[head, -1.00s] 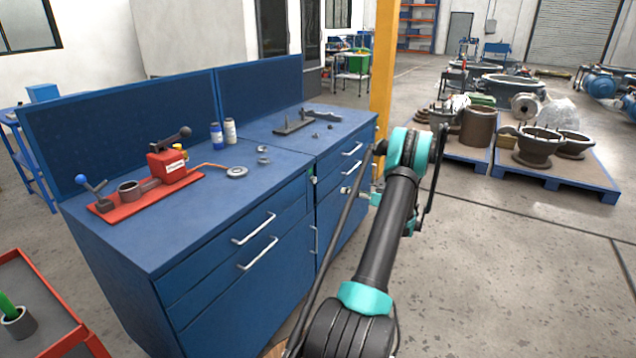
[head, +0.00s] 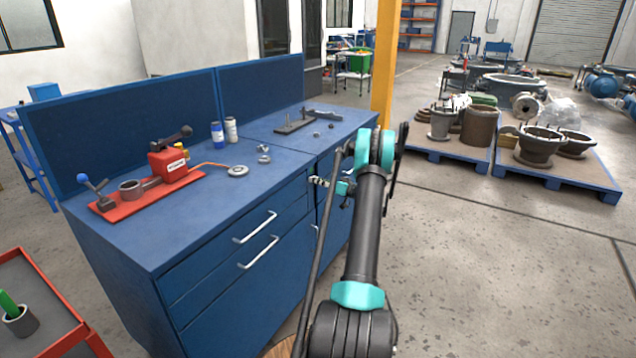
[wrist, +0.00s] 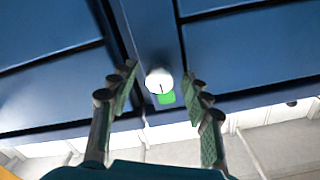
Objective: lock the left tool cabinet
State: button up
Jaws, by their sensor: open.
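The left tool cabinet (head: 215,262) is blue, with closed drawers and silver bar handles on its front. In the wrist view, a round white lock knob (wrist: 158,81) with a thin dark line sits on a blue upright strip between drawer fronts. A green mark (wrist: 166,98) shows beside it. My gripper (wrist: 159,74) is open, one finger on either side of the knob. I cannot tell whether either finger touches it. In the head view, my gripper (head: 324,183) is at the cabinet's front right edge and hides the lock there.
The right cabinet (head: 326,208) adjoins on the right, partly hidden by my arm. A red fixture (head: 168,163) and small parts lie on top. A red-edged cart (head: 62,306) stands at lower left. Pallets with valve parts (head: 541,145) stand at the right, with open floor before them.

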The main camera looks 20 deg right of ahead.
jog(key=shift+w, duration=0.1)
grip_shut()
dwell(0.3)
jog(key=shift+m, duration=0.4)
jog(key=shift+r+m, duration=0.1)
jog(key=shift+m, duration=8.4)
